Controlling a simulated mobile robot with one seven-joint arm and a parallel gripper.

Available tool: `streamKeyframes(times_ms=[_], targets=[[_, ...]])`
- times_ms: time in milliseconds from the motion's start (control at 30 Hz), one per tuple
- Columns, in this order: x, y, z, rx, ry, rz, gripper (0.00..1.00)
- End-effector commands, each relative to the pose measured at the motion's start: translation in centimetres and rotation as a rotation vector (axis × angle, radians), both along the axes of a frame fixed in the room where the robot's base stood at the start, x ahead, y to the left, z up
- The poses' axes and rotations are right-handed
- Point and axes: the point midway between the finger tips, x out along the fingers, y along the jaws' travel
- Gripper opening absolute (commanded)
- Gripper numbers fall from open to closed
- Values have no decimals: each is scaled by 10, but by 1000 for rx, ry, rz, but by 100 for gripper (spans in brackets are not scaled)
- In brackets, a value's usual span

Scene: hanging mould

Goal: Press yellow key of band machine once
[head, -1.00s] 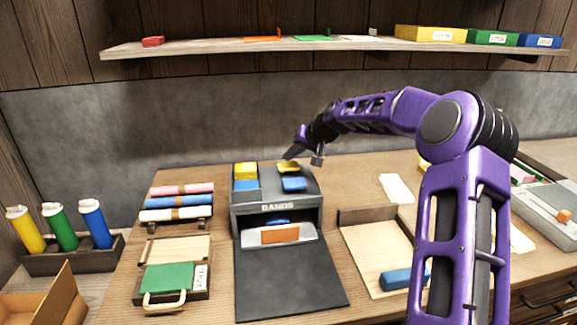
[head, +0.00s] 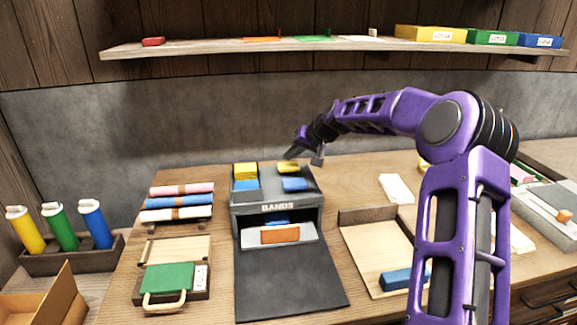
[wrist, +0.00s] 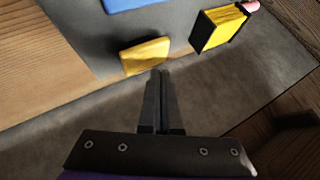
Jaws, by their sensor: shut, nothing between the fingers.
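The grey band machine (head: 277,197), marked BANDS, stands on the bench in the middle of the head view. Its yellow key (head: 287,167) is at the back right of its top, behind a blue key (head: 294,184). The yellow key also shows in the wrist view (wrist: 146,55), with part of the blue key (wrist: 135,4) at the top edge. My gripper (head: 290,154) is shut and empty, close by the yellow key. In the wrist view its fingertips (wrist: 160,73) meet the key's near edge; I cannot tell whether they touch it.
A yellow block (wrist: 219,30) in a dark holder is beside the key. Coloured rolls (head: 178,200) and a green stamp-like block (head: 167,277) are left of the machine. A wooden tray (head: 365,255) with a blue block is right. A shelf (head: 340,45) hangs above.

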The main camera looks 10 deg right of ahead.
Motion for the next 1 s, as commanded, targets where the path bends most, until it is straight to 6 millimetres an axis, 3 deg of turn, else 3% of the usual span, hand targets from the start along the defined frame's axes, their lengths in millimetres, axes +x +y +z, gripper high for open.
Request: streamKeyframes(times_ms=[1000], targets=[[0,0,-9,0,0,0,0]])
